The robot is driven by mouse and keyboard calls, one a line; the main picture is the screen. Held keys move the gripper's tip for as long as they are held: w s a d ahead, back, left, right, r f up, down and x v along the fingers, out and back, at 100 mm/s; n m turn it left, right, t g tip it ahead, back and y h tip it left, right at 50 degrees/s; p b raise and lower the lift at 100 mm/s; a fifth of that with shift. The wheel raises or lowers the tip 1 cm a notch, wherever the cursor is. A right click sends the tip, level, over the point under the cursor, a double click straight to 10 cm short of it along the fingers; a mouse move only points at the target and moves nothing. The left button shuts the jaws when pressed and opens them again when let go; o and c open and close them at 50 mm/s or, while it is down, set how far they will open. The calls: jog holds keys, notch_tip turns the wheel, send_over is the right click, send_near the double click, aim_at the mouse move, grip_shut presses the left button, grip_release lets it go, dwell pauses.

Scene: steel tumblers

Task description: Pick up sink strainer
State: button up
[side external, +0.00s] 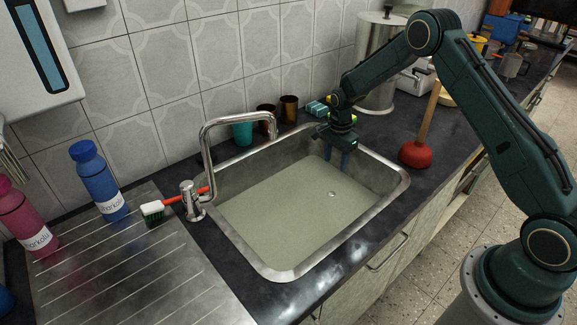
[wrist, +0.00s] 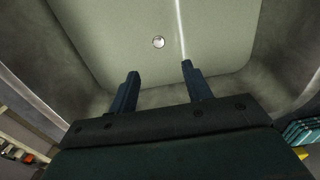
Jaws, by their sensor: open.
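The sink strainer (side external: 332,194) is a small, round, shiny metal piece. It shows in the side external view within the pale greenish floor of the steel sink (side external: 278,273), toward the right end. In the wrist view the sink strainer (wrist: 158,42) lies ahead of the fingertips, slightly left of the middle of the gap. My gripper (side external: 337,157) points down inside the sink near its back right wall. In the wrist view my gripper (wrist: 158,70) has its two blue fingers apart with nothing between them. The strainer is apart from the fingers.
A chrome faucet (side external: 208,160) arches over the sink's back left edge. A red plunger (side external: 415,154) stands right of the sink. A brush (side external: 153,211) and a blue bottle (side external: 98,182) are at the left on the drainboard (side external: 130,272). Several cups stand behind the sink. The sink floor looks otherwise clear.

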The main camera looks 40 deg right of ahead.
send_over(332, 193)
jog(key=shift+w+f, duration=0.1)
jog(key=shift+f, duration=4.15)
jog(key=shift+f, duration=0.15)
jog(key=shift+f, duration=2.45)
jog(key=c, duration=1)
